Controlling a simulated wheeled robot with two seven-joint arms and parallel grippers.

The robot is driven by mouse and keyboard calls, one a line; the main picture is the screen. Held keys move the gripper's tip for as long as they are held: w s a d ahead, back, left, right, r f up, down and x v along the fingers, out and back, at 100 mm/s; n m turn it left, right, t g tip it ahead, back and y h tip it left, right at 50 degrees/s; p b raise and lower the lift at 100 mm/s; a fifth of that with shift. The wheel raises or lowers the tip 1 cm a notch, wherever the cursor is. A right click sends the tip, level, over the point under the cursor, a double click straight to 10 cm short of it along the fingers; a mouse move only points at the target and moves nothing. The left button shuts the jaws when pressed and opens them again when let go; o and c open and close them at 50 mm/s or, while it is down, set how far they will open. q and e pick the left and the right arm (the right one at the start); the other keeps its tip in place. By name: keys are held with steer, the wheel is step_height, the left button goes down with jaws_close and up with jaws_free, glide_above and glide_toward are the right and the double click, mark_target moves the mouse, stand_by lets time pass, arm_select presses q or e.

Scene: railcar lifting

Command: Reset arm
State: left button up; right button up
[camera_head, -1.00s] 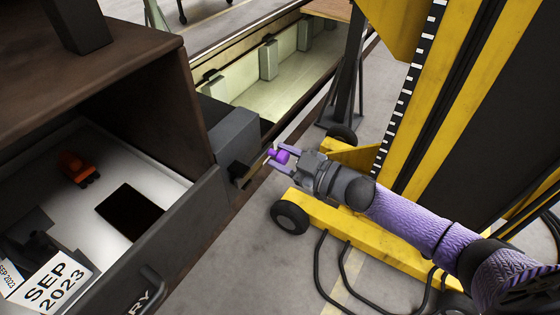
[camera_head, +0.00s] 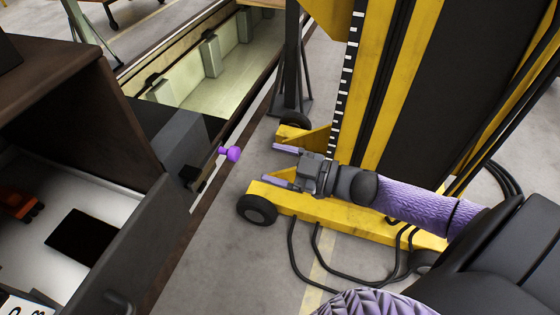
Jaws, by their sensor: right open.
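My right gripper (camera_head: 285,164) is open and empty, its two purple fingers pointing left. It is to the right of a purple knob (camera_head: 230,154) on a thin rod, with a clear gap between them. The rod comes out of a grey box (camera_head: 185,145) at the corner of the brown railcar body (camera_head: 60,95). My right arm reaches in from the right edge. My left gripper is not in view.
A yellow and black lifting column (camera_head: 390,90) with a wheeled yellow base (camera_head: 330,218) stands behind and beneath my right arm. Black cables (camera_head: 310,250) lie on the floor. A lit pit (camera_head: 215,65) runs along the upper middle.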

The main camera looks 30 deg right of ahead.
steer(key=shift+s+d, duration=0.25)
steer(key=shift+s, duration=0.15)
